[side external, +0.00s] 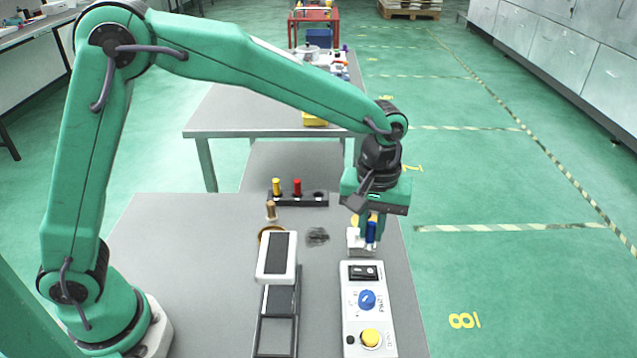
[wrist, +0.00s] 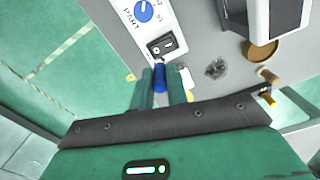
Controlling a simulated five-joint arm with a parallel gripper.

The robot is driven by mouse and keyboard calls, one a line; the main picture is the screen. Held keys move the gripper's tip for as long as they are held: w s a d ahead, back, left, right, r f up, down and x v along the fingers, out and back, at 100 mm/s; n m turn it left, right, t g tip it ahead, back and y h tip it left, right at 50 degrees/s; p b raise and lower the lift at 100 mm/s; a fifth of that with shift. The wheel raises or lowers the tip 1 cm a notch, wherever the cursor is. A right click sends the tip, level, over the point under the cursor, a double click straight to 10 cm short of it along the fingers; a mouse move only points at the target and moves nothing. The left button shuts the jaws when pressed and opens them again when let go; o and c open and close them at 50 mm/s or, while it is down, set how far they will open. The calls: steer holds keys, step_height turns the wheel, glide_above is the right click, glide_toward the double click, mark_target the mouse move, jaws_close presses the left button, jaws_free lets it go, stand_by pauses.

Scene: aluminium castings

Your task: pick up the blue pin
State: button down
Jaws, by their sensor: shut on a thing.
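The blue pin (side external: 371,236) is upright between the fingers of my gripper (side external: 369,226), at the right side of the grey table. In the wrist view the blue pin (wrist: 160,80) shows between two green fingers, and my gripper (wrist: 161,88) is shut on it. A small white block (side external: 355,241) is right beside the pin. I cannot tell whether the pin's lower end touches anything.
A control box (side external: 376,328) with a blue knob lies in front of the pin. A black rack (side external: 310,199) holds a yellow and a red pin. A tan pin (side external: 270,210), a dark crumpled piece (side external: 317,236) and a white-framed device (side external: 291,258) stand left.

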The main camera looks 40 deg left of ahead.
steer(key=shift+s+d+r, duration=0.35)
steer(key=shift+s+d, duration=0.05)
steer(key=shift+s, duration=0.05)
steer(key=shift+w+a, duration=0.1)
